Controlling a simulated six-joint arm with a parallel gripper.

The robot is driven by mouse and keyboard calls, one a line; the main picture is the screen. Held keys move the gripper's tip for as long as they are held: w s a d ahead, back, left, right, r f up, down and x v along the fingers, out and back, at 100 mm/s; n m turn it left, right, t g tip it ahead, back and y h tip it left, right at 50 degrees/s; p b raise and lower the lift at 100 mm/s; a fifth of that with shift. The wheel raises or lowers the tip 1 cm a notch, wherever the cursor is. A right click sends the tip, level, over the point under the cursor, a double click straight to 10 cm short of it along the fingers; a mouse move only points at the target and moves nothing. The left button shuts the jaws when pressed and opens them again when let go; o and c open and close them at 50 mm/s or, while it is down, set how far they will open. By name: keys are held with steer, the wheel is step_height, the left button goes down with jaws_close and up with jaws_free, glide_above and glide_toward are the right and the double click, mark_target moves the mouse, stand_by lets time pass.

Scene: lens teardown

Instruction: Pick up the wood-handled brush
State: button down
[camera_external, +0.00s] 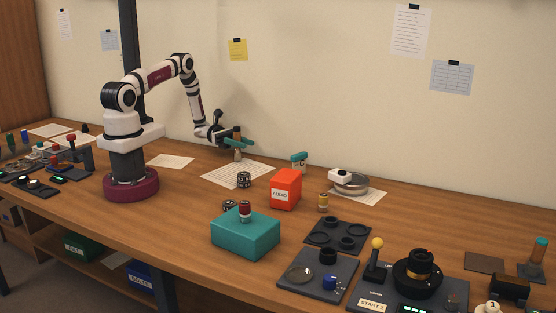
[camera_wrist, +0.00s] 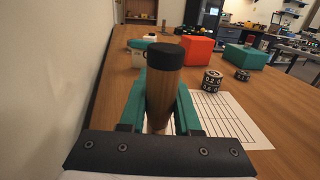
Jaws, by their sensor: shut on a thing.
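The wood-handled brush (camera_wrist: 162,95) stands upright between the teal fingers of my gripper (camera_wrist: 160,110) in the wrist view. It has a brown wooden handle with a black cap on top, and its lower end is mostly hidden by the gripper. In the external view, my gripper (camera_external: 237,142) is shut on the brush (camera_external: 237,132), low over a printed paper sheet (camera_external: 222,176). A pale lower part of the brush shows under the fingers. I cannot tell whether it touches the sheet.
Patterned black-and-white cylinders (camera_external: 244,180) stand near the sheet's right edge. An orange AUDIO box (camera_external: 285,189), a teal-topped white item (camera_external: 299,161) and a teal box (camera_external: 245,233) stand to the right and in front. The wall is close behind. Bare wood lies in front of the sheet.

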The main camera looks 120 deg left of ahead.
mark_target(239, 129)
step_height(239, 129, up, 4)
steer(key=shift+w+d+r, duration=0.15)
steer(key=shift+r, duration=0.1)
steer(key=w+d+r, duration=0.5)
steer(key=d+r, duration=0.1)
steer(key=d, duration=0.4)
steer(key=shift+w+r, duration=0.15)
steer(key=shift+r, duration=0.1)
